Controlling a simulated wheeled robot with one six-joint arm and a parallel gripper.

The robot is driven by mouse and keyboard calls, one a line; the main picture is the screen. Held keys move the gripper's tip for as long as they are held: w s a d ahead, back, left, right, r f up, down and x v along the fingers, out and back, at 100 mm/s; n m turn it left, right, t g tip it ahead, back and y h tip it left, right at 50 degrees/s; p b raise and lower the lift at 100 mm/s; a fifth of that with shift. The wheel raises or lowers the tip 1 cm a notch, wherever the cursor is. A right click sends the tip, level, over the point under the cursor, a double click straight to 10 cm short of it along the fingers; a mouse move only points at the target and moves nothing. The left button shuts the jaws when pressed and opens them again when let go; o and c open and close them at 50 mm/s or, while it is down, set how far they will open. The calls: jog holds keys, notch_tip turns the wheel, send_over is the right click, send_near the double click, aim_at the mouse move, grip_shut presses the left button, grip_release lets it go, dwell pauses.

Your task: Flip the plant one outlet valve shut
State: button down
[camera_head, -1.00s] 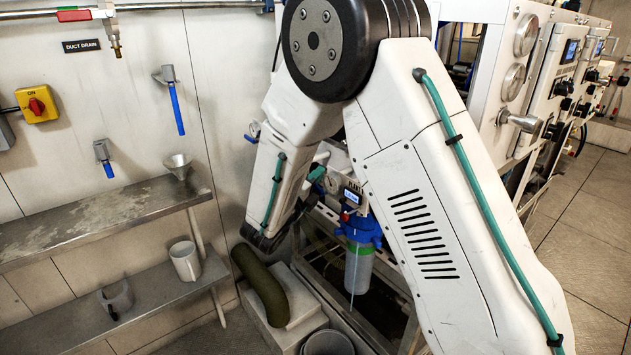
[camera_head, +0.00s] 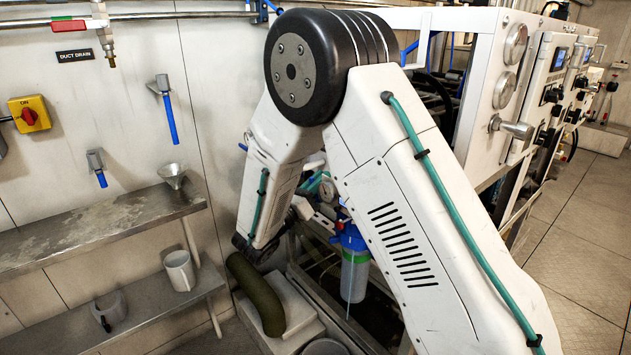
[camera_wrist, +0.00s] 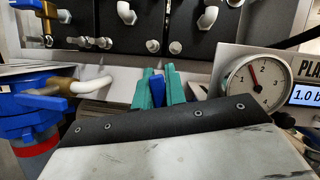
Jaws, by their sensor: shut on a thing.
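In the wrist view, my gripper (camera_wrist: 158,74) has its two teal fingers closed on either side of a blue lever (camera_wrist: 157,91). The lever stands upright between them, and its lower end is hidden behind my wrist. Whether it belongs to the plant one outlet cannot be read here. A round gauge (camera_wrist: 252,84) and a lit display (camera_wrist: 305,95) sit just right of it, under a cut-off label starting "PLA". In the head view my arm hides most of the gripper and the lever.
A blue filter housing (camera_wrist: 30,110) with a white elbow pipe (camera_wrist: 92,86) stands left of the gripper; the housing also shows in the head view (camera_head: 352,238). Dark panels with fittings (camera_wrist: 175,25) rise behind. Steel shelves (camera_head: 100,225) line the left wall; open floor (camera_head: 585,245) lies right.

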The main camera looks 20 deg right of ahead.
jog(key=shift+s+d+m+g+h, duration=0.15)
jog(key=shift+m+g, duration=0.25)
jog(key=shift+m, duration=0.45)
jog(key=shift+s+m+g+h, duration=0.2)
jog(key=shift+s+m+g, duration=0.15)
jog(key=shift+m, duration=0.45)
jog(key=shift+s+d+m+g+h, duration=0.15)
jog(key=shift+m+g, duration=0.3)
jog(key=shift+m, duration=0.4)
jog(key=c, duration=1.4)
grip_release()
jog(key=shift+a, duration=0.1)
jog(key=shift+c, duration=0.2)
